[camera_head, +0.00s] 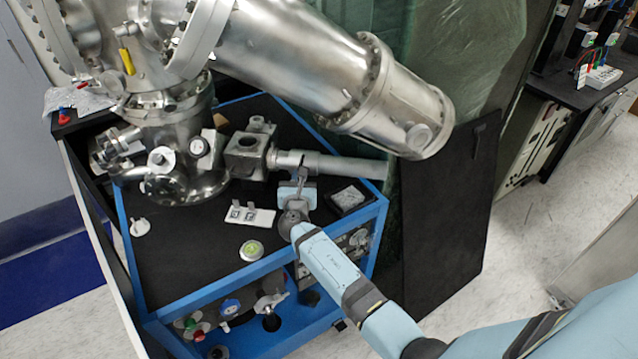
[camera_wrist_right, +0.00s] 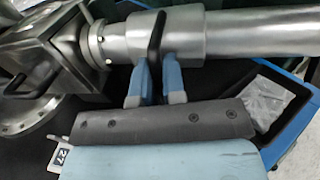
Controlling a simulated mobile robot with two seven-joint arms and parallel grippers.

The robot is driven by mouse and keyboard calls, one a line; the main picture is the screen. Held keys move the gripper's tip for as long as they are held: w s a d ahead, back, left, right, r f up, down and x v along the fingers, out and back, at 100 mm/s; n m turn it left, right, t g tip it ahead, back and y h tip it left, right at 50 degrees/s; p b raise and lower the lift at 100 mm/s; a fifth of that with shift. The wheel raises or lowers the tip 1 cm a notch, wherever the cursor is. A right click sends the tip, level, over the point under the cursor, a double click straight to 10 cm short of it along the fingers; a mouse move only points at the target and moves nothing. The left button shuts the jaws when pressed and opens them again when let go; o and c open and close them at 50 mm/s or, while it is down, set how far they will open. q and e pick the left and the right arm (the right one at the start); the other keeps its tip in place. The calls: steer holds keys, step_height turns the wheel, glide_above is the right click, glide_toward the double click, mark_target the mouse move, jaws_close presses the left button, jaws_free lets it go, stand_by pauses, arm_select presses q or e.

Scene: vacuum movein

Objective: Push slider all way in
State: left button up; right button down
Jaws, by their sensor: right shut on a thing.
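The slider is a metal collar (camera_head: 285,160) on a horizontal metal tube (camera_head: 350,167), with a thin dark handle that hangs from it. In the right wrist view the collar (camera_wrist_right: 188,38) fills the upper middle, and the dark handle (camera_wrist_right: 157,30) runs down in front of it. My right gripper (camera_head: 299,180) is just below the collar, shut on the handle. In the wrist view its two blue fingertips (camera_wrist_right: 157,80) sit on either side of the handle, whose lower end is hidden between them. My left gripper is not in view.
A square metal block (camera_head: 247,152) joins the tube's left end, next to the steel chamber (camera_head: 180,175). A large steel cylinder (camera_head: 330,70) hangs above. The black tabletop (camera_head: 185,265) holds small white marker tags (camera_head: 250,215) and a dark tray (camera_head: 348,200) to the right.

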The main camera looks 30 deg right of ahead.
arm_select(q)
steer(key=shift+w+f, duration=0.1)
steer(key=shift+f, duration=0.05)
arm_select(e)
steer(key=shift+w+a, duration=0.65)
steer(key=shift+a, duration=0.3)
steer(key=c, duration=1.2)
jaws_free()
steer(key=shift+d, duration=0.1)
